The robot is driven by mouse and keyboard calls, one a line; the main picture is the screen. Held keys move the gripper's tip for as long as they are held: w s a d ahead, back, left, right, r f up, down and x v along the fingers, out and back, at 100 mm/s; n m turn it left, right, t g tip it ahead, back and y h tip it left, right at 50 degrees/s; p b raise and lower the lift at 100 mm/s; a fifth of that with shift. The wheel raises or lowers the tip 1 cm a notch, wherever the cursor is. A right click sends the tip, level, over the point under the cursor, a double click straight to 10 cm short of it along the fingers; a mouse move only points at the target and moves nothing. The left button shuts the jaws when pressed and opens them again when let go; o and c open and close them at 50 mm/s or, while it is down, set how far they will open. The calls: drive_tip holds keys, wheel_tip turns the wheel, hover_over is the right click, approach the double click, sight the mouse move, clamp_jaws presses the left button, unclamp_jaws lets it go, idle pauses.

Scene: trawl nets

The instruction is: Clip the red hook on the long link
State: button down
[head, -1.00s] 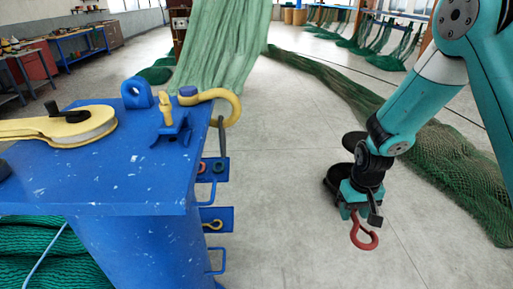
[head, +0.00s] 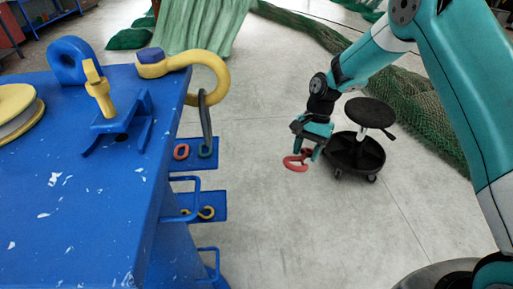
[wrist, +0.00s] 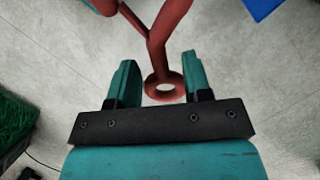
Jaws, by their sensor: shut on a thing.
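The red hook (head: 291,163) is held by my gripper (head: 309,146) out over the open floor, right of the blue bench. In the wrist view the hook's eye (wrist: 163,97) is between the fingers of my gripper (wrist: 158,72), and its shank runs up out of the picture. The long link (head: 205,122) is a narrow grey loop hanging from the big yellow hook (head: 212,66) at the bench's right edge. Its lower end is in front of a small shelf. The red hook is to the right of the long link and apart from it.
The blue bench (head: 62,210) fills the left. Small blue shelves (head: 208,164) stick out from its side, holding a red ring, a green ring and a small yellow hook. A black stool (head: 369,112) stands behind my gripper. Green netting lies along the right. The floor between is clear.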

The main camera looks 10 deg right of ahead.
drive_tip(key=w+a+m+t+y+b, duration=0.2)
drive_tip(key=a+m+t+b, duration=0.4)
drive_tip(key=m+t, duration=0.4)
drive_tip(key=w+a+r+m+t+y+b, duration=0.1)
drive_tip(key=w+a+m+t+y+b, duration=0.1)
drive_tip(key=a+m+t+b, duration=0.5)
drive_tip(key=w+m+t, duration=0.1)
drive_tip(key=m+t, duration=0.1)
drive_tip(key=m, duration=0.4)
drive_tip(key=shift+a+t+y, duration=0.2)
drive_tip(key=shift+t+y, duration=0.1)
drive_tip(key=shift+t, duration=0.1)
drive_tip(key=shift+s+a+r+p, duration=0.15)
drive_tip(key=shift+a+p, duration=0.25)
drive_tip(key=shift+p, duration=0.5)
drive_tip(key=s+a+p, duration=0.2)
drive_tip(key=a+p, duration=0.4)
drive_tip(key=p, duration=0.7)
drive_tip(key=shift+s, duration=0.35)
drive_tip(key=shift+s+a+p, duration=0.2)
drive_tip(key=shift+a+p, duration=0.05)
drive_tip(key=shift+p, duration=0.45)
drive_tip(key=shift+s+a+p, duration=0.2)
drive_tip(key=shift+a+p, duration=0.3)
drive_tip(key=shift+p, duration=0.2)
drive_tip(key=shift+s+a+p, duration=0.2)
drive_tip(key=shift+a+p, duration=0.3)
drive_tip(key=shift+p, duration=0.2)
